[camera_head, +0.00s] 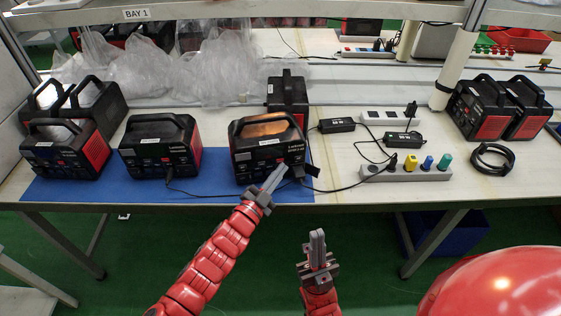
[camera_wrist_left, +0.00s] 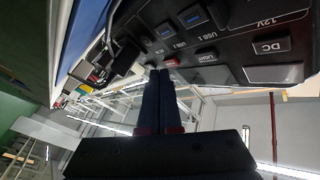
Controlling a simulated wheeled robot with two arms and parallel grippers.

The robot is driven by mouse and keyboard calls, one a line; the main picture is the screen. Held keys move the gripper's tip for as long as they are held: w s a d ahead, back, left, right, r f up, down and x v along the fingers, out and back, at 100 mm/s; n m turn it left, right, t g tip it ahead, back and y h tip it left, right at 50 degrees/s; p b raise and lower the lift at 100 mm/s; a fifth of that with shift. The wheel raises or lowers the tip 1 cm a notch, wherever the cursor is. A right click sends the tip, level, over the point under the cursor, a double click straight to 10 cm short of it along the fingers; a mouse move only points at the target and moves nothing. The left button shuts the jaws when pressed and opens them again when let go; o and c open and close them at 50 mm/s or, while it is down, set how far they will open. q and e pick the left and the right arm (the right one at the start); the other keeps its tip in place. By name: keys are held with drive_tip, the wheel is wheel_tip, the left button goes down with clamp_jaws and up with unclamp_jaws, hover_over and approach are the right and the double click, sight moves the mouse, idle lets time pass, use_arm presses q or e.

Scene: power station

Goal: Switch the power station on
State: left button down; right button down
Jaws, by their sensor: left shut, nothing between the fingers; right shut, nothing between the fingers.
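The black and red power station (camera_head: 245,146) in front of my left gripper stands on the blue mat, its front panel towards me. My left gripper (camera_head: 280,170) is shut and empty, its tips at the lower right of that front panel. In the left wrist view the panel (camera_wrist_left: 225,45) shows USB, LIGHT and DC labels, and a small red button (camera_wrist_left: 173,62) lies close to the tips of the shut fingers (camera_wrist_left: 158,74). I cannot tell whether they touch it. My right gripper (camera_head: 317,238) is shut and empty, in front of the table edge.
Another power station (camera_head: 150,150) stands to the left on the blue mat (camera_head: 210,187), with several more beyond it. A power strip (camera_head: 385,174) with coloured plugs, adapters (camera_head: 337,125) and loose cables lies to the right. A black cable coil (camera_head: 492,160) lies further right.

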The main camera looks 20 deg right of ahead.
use_arm(q)
drive_tip(key=shift+w+b, duration=0.3)
drive_tip(key=shift+w, duration=0.1)
drive_tip(key=shift+s, duration=0.15)
idle(0.4)
drive_tip(key=shift+s, duration=0.7)
drive_tip(key=shift+s+a+f, duration=0.1)
drive_tip(key=shift+s, duration=0.25)
drive_tip(key=s, duration=0.5)
drive_tip(key=shift+s+a, duration=0.15)
drive_tip(key=shift+a, duration=0.05)
